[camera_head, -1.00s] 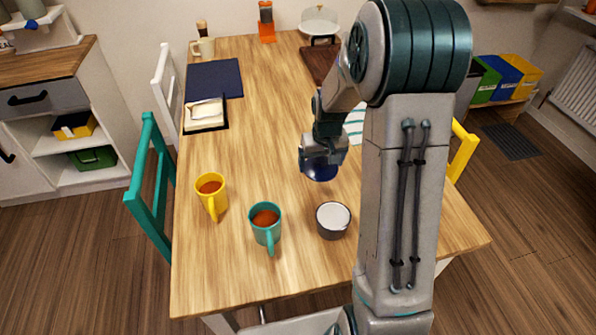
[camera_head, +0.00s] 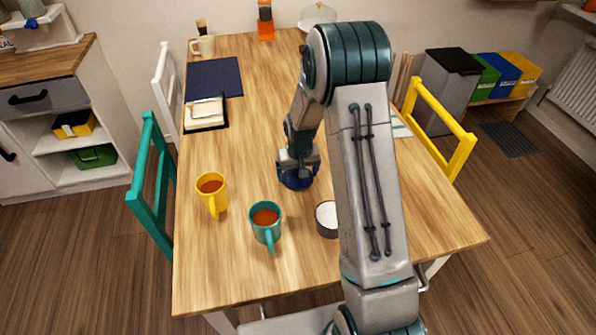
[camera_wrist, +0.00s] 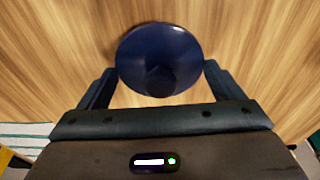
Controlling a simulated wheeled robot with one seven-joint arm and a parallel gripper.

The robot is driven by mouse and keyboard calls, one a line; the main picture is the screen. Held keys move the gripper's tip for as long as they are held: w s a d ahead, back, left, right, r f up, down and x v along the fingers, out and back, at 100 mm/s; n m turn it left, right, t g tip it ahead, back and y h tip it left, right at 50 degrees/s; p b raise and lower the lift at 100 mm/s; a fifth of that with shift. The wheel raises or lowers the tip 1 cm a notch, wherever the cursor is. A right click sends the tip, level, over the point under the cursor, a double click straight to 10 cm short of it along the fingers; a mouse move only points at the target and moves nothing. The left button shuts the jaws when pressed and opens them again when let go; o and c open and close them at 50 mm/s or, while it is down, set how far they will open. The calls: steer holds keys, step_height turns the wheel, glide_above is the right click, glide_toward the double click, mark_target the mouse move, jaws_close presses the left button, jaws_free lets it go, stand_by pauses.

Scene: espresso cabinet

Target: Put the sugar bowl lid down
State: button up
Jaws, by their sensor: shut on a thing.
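The sugar bowl lid (camera_head: 297,182) is dark blue and round, with a knob in the middle. My gripper (camera_head: 297,168) is shut on it from above, low over the wooden table. In the wrist view the lid (camera_wrist: 158,45) lies between the two fingers of my gripper (camera_wrist: 160,85), the knob side towards the camera. I cannot tell whether the lid touches the table. The sugar bowl (camera_head: 326,218), dark and open with white contents, stands to the front right of the lid, partly hidden by my arm.
A teal mug (camera_head: 266,226) and a yellow mug (camera_head: 211,192) with brown drink stand at the front left. The table (camera_head: 255,130) is clear left of and behind the lid.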

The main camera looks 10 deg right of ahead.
mark_target(299, 181)
steer(key=shift+f, duration=0.25)
steer(key=o, duration=0.8)
steer(key=shift+r, duration=0.1)
steer(key=shift+c, duration=0.2)
steer(key=shift+r, duration=0.1)
step_height(299, 181, up, 11)
steer(key=s, duration=0.2)
steer(key=s+r, duration=1)
steer(key=s, duration=0.1)
steer(key=s+r+t, duration=0.1)
steer(key=s+r, duration=0.1)
steer(key=s, duration=1.2)
steer(key=shift+s+r, duration=0.25)
steer(key=shift+r, duration=0.1)
